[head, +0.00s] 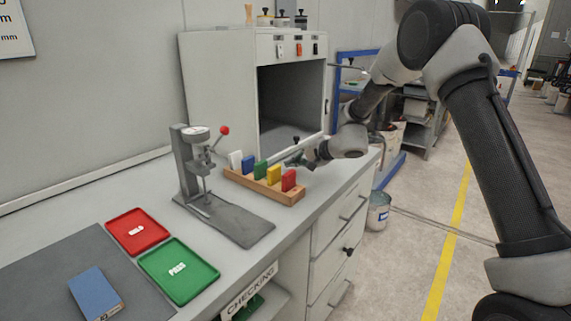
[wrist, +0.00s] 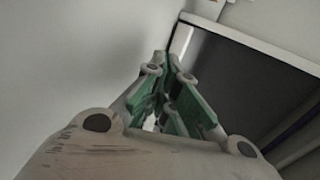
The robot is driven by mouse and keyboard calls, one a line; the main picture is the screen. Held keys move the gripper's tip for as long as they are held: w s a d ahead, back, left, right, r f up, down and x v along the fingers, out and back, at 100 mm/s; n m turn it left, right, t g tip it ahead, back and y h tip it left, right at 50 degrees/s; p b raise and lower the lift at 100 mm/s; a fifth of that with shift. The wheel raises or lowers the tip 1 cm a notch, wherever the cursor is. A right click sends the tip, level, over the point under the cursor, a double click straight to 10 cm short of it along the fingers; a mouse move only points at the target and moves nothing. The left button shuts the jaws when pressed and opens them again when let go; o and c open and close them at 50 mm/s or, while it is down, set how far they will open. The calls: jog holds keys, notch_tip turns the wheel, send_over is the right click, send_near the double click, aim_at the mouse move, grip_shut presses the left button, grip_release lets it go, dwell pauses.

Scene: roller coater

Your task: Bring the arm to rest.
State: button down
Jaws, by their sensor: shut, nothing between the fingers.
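My gripper (head: 294,161) is at the end of my arm, which reaches in from the right in the head view. It hangs over the counter near the right end of the wooden rack, in front of the open cabinet. In the wrist view the green-padded fingers of my gripper (wrist: 167,80) come together at the tips with nothing held. Whether the gripper touches anything near it is too small to tell.
The wooden rack (head: 290,195) holds several coloured blocks. A grey press stand (head: 186,165) is left of it. Red tray (head: 123,243), green tray (head: 160,285) and blue box (head: 90,290) lie nearer. The cabinet (head: 215,100) stands behind. Floor at right is open.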

jog(key=v, duration=0.6)
jog(key=shift+s+d+r, duration=0.1)
jog(key=shift+d, duration=0.05)
jog(key=shift+s, duration=0.25)
jog(key=s+f+g, duration=0.1)
jog(key=s, duration=0.1)
jog(key=s+d+f+g, duration=0.1)
jog(key=s+f, duration=0.1)
jog(key=s, duration=0.1)
jog(key=shift+s+d+f+n+g, duration=0.3)
jog(key=shift+s+f+g, duration=0.05)
jog(key=shift+g, duration=0.05)
jog(key=s+d+r+n+h, duration=0.2)
jog(key=s+d+r, duration=0.4)
jog(key=s+d, duration=0.4)
jog(key=s+d+r+n+h, duration=0.2)
jog(key=s+d+r+h, duration=0.2)
jog(key=s+d, duration=0.6)
jog(key=s+d+r+n+h, duration=0.2)
jog(key=s+d+r, duration=0.5)
jog(key=s, duration=0.9)
jog(key=d+h, duration=0.1)
jog(key=d, duration=0.2)
jog(key=shift+s+d+r+n+h, duration=0.2)
jog(key=shift+s+r+n+h, duration=0.1)
jog(key=shift+s+r+h, duration=0.1)
